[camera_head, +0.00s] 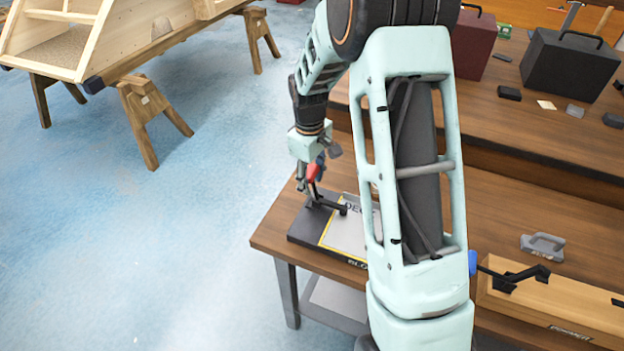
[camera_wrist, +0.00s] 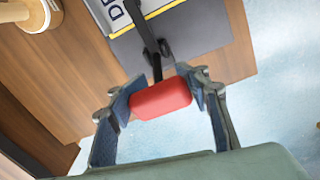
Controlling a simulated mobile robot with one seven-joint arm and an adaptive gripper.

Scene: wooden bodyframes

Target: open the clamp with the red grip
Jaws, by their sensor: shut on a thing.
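The clamp's red grip (camera_wrist: 161,99) sits between the two fingers of my gripper (camera_wrist: 162,98) in the wrist view, with a finger against each end. The clamp's dark metal arm (camera_wrist: 150,40) runs from the grip toward the dark base plate (camera_wrist: 190,45). In the head view the red grip (camera_head: 313,172) stands up above the clamp at the table's left end, with my gripper (camera_head: 312,178) around it. The clamp's black bar (camera_head: 330,206) lies over the edge of a plate with a white sheet (camera_head: 345,238). My arm hides the right part of that plate.
A second clamp with a blue grip (camera_head: 472,262) is on a wooden box (camera_head: 555,300) at right. A grey handle-shaped block (camera_head: 543,246) lies behind it. Dark cases (camera_head: 568,66) stand on the raised back shelf. Open blue floor lies left of the table.

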